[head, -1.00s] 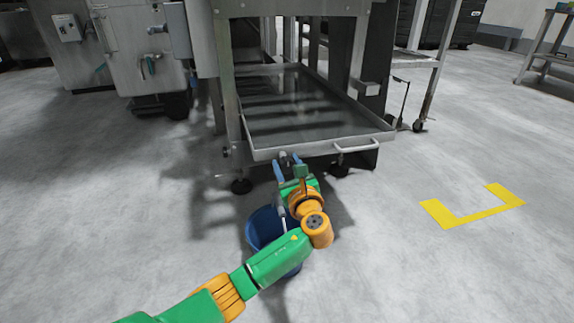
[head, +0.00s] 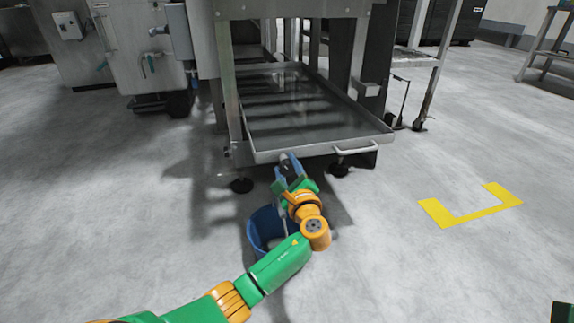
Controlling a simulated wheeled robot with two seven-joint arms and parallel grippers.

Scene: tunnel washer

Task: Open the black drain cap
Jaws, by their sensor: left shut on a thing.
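My left gripper (head: 286,171) is at the front edge of the metal tray (head: 262,156), just below its rim. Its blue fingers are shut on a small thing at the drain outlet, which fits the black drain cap. The cap is too small and too covered by the fingers to make out. A short grey outlet end (head: 284,157) shows at the fingertips. A blue bucket (head: 262,236) stands on the floor below, partly hidden by my left arm. My right gripper is not in view.
The tray sits low in a metal frame, with a white handle (head: 357,150) on its front right. Frame feet stand on both sides. A yellow floor marking (head: 470,208) lies to the right. The floor in front is mostly clear.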

